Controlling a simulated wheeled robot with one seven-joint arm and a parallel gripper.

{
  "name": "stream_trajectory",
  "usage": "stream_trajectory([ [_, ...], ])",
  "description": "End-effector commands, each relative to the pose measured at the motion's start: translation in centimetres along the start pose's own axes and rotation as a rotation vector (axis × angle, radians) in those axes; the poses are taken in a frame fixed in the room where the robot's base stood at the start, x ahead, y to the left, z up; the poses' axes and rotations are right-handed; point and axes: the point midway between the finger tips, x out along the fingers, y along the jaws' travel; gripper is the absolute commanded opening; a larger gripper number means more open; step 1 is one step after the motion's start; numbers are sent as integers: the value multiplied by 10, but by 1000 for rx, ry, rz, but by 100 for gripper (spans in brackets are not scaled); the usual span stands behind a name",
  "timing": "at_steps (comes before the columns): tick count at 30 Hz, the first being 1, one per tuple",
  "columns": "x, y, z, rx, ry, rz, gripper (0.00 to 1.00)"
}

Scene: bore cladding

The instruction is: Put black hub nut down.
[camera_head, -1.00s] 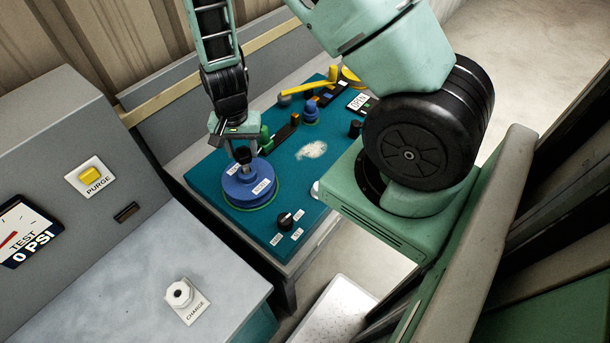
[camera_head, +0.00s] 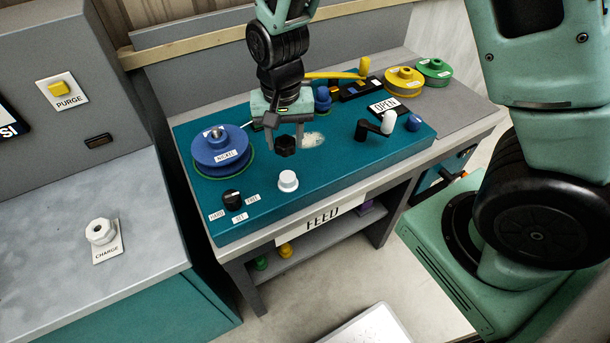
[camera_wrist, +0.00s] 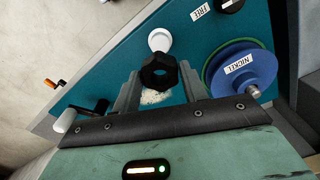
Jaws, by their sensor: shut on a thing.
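The black hub nut (camera_head: 285,146) is held between the fingertips of my gripper (camera_head: 287,136), above the teal panel. In the wrist view the nut (camera_wrist: 160,71) shows as a dark faceted ring between the two grey fingers of my gripper (camera_wrist: 163,82). The teal feed panel (camera_head: 330,180) lies below it. The blue nickel spool (camera_head: 220,155) sits at the panel's left, with a bare metal hub on top. The exact gap between nut and panel is hard to tell.
A white knob (camera_head: 288,181) stands just in front of the nut, with a black selector knob (camera_head: 231,197) to its left. A crank (camera_head: 375,128) stands to the right. Yellow (camera_head: 404,82) and green (camera_head: 435,72) spools are at the back right. A pale powdery patch (camera_head: 313,139) lies behind.

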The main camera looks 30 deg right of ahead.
Motion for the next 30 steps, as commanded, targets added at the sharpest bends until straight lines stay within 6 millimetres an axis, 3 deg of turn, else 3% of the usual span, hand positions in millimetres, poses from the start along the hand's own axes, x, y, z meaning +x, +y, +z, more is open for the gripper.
stream_trajectory([
  [6,35,2,1,2,-5,4,30],
  [18,78,1,0,2,-3,3,30],
  [30,87,1,0,2,-1,0,30],
])
